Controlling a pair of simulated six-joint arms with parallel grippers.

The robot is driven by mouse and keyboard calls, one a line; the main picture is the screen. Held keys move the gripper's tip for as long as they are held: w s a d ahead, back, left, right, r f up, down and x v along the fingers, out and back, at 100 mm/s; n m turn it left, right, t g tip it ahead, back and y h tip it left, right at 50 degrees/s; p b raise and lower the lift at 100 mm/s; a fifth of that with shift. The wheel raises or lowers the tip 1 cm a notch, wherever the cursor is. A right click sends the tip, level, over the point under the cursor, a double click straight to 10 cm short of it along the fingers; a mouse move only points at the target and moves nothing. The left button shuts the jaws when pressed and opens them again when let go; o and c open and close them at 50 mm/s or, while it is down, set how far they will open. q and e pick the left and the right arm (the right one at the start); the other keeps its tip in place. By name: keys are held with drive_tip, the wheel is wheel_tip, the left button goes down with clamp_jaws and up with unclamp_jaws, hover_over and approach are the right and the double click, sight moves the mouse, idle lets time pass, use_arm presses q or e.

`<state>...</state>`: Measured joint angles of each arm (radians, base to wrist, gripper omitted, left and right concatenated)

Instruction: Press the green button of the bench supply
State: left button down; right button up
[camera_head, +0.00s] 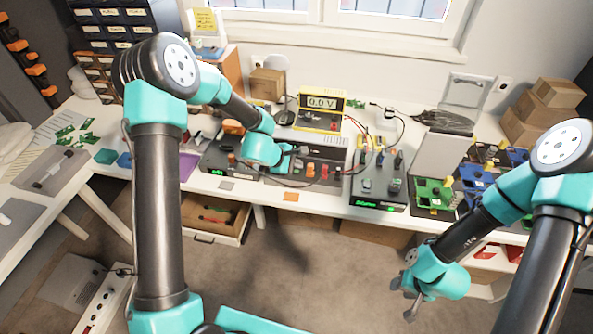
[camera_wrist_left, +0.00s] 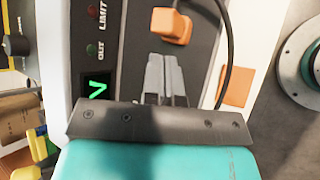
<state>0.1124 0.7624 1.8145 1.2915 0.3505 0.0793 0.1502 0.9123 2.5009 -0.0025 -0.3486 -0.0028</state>
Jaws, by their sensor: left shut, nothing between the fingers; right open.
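The bench supply appears to be the dark-fronted unit (camera_head: 332,172) in the middle of the bench, with red and orange parts on its face. My left gripper (camera_head: 301,150) is shut and empty over it. In the left wrist view, its closed fingertips (camera_wrist_left: 165,62) are over a dark panel (camera_wrist_left: 135,65) with LIMIT and OUT lamps and a lit green display (camera_wrist_left: 97,90). I cannot make out the green button; the fingers cover part of the panel. Contact cannot be told. My right gripper (camera_head: 411,302) is open and empty, low in front of the bench.
A yellow meter (camera_head: 320,110) reading 0.0 V stands behind. Another dark unit (camera_head: 378,182) stands to the right with cables. An open drawer (camera_head: 205,218) juts out below the bench.

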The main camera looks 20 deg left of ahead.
sight(296, 172)
use_arm(q)
drive_tip(key=shift+f, duration=0.15)
idle(0.5)
drive_tip(key=shift+f, duration=0.3)
idle(0.5)
drive_tip(key=shift+r, duration=0.45)
drive_tip(key=shift+r, duration=0.1)
drive_tip(key=shift+r, duration=2.95)
